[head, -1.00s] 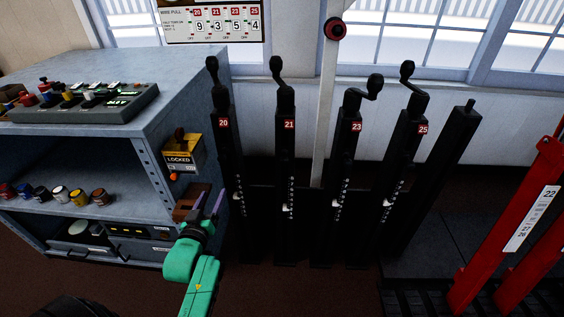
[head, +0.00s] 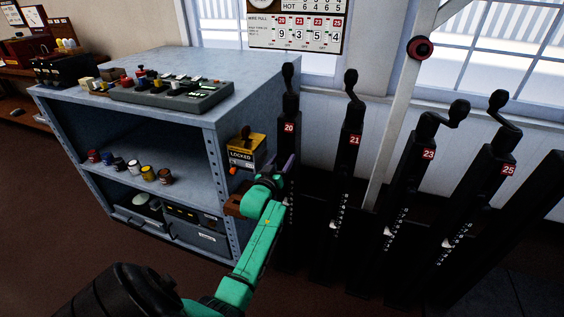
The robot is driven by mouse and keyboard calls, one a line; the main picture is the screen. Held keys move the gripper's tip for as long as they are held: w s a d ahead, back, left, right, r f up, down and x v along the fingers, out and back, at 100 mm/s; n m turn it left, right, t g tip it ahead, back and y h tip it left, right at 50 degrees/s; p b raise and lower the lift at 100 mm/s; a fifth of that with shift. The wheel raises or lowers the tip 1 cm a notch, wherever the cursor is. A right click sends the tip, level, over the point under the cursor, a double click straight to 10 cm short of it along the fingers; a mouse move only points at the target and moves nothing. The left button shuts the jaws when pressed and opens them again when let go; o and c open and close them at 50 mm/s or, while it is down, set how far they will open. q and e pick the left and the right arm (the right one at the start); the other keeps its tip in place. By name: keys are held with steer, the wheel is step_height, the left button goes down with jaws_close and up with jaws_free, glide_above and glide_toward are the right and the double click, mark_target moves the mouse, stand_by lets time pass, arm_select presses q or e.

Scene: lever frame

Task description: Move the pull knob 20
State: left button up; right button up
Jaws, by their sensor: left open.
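Post 20 (head: 287,180) is a dark upright lever frame with a red "20" plate. At its top is a crank with a black knob (head: 288,71). The green arm of my left gripper (head: 284,171) comes up from the bottom. The gripper is open and empty, beside post 20, well below its knob and plate. Part of one finger shows; the other is hard to make out. I cannot tell whether it touches the post. Most of the post's scale is hidden or dark. My right gripper is not in view.
Posts 21 (head: 344,180), 23 (head: 405,185) and 25 (head: 480,190) stand to the right. A grey cabinet (head: 140,78) with a yellow "LOCKED" box (head: 247,153) stands close on the left. A "wire pull" board (head: 296,33) hangs behind. Floor is open at lower left.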

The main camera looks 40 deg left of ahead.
arm_select(q)
jaws_close()
stand_by(1.4)
